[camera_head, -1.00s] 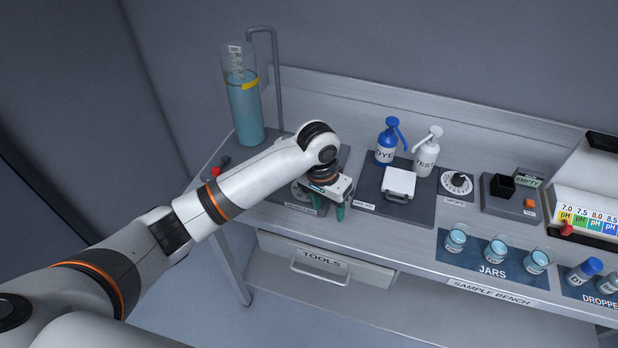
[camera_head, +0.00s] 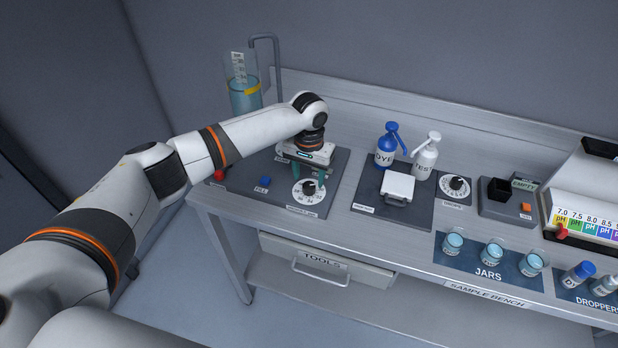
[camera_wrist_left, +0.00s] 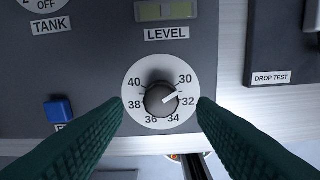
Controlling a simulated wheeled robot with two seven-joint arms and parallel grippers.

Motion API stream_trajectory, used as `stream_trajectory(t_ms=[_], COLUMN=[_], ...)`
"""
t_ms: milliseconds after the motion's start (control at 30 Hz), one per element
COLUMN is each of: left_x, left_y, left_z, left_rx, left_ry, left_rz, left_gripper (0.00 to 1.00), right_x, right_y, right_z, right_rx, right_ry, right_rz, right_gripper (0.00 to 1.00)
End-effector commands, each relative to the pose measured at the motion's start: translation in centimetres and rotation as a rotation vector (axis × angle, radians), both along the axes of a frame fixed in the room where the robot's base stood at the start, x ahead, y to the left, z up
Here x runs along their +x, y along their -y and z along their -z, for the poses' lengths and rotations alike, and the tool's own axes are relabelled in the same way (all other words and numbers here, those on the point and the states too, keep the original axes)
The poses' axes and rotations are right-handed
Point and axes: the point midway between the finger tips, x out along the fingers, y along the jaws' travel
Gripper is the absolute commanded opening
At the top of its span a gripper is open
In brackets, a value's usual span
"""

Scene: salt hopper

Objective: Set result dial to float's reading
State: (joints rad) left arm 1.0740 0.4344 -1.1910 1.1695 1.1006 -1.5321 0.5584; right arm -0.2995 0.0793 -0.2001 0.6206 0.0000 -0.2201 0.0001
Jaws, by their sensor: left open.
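The dial (camera_head: 305,192) is a white disc with a black knob on the dark panel at the bench's left. In the left wrist view the dial (camera_wrist_left: 161,122) carries numbers 30 to 40, and its white pointer sits between 30 and 32. My left gripper (camera_head: 309,183) is open above the dial, its green fingers pointing down. In the wrist view its fingers (camera_wrist_left: 161,106) stand on either side of the knob, apart from it. The float's white scale stem (camera_head: 238,68) rises in the tall cylinder (camera_head: 245,101); its marks are too small to read. My right gripper is out of view.
A blue button (camera_head: 265,181) and a red knob (camera_head: 219,175) lie left of the dial. A LEVEL label (camera_wrist_left: 167,33) sits above it. The dye bottle (camera_head: 386,150), white bottle (camera_head: 426,157) and another dial (camera_head: 455,188) stand to the right.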

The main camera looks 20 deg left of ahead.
Motion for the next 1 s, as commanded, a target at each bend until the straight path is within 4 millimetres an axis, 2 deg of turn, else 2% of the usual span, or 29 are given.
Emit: stream_trajectory(t_ms=[200, 567, 867, 1000], left_x=[0.0, 0.0, 0.0, 0.0], left_y=[0.0, 0.1, 0.1, 0.1], left_z=[2.6, 3.3, 3.2, 3.2], left_rx=[0.000, -0.001, -0.001, -0.001], left_ry=[-0.001, 0.001, 0.001, 0.001], left_rz=[-0.001, 0.001, 0.001, 0.006], left_gripper=[0.52, 0.52, 0.07, 0.07], right_x=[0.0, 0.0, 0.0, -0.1], right_y=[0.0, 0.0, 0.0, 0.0], right_z=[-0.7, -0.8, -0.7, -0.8], right_rx=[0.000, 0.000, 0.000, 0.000], right_ry=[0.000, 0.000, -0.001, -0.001], right_rz=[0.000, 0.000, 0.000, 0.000], right_gripper=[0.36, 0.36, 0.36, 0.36])
